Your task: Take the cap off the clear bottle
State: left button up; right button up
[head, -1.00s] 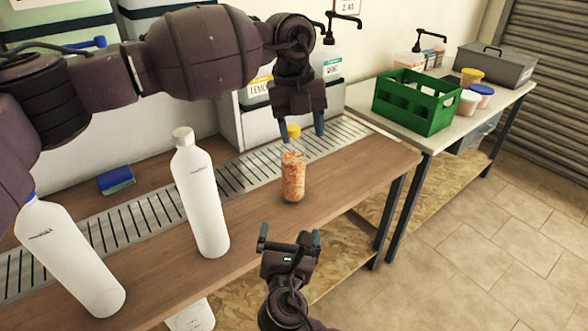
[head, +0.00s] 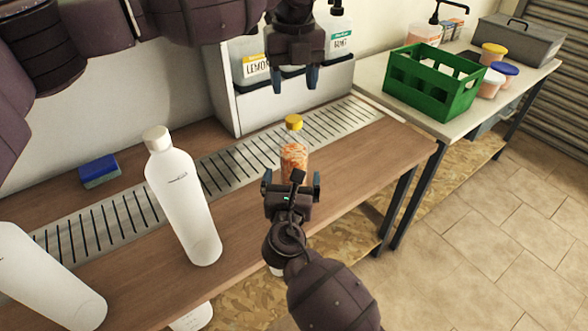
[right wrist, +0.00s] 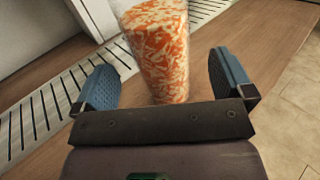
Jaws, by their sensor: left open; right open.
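The clear bottle (head: 294,158), filled with orange and white shreds, stands upright on the wooden bench and has a yellow cap (head: 293,122) on top. My left gripper (head: 295,80) is open and empty, above the cap and apart from it. My right gripper (head: 291,186) is open at the bottle's lower part, on the near side. In the right wrist view the bottle (right wrist: 158,50) rises just beyond and between the two blue fingers (right wrist: 168,80); whether they touch it I cannot tell. The cap is out of that view.
Two white bottles (head: 185,205) (head: 45,280) stand on the left of the bench. A slotted metal drain strip (head: 240,168) runs behind. A blue sponge (head: 100,171) lies at the back left. A green crate (head: 430,85) stands on the side table at the right.

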aim_at(294, 164)
jog(key=shift+w+d, duration=0.2)
jog(key=shift+w, duration=2.35)
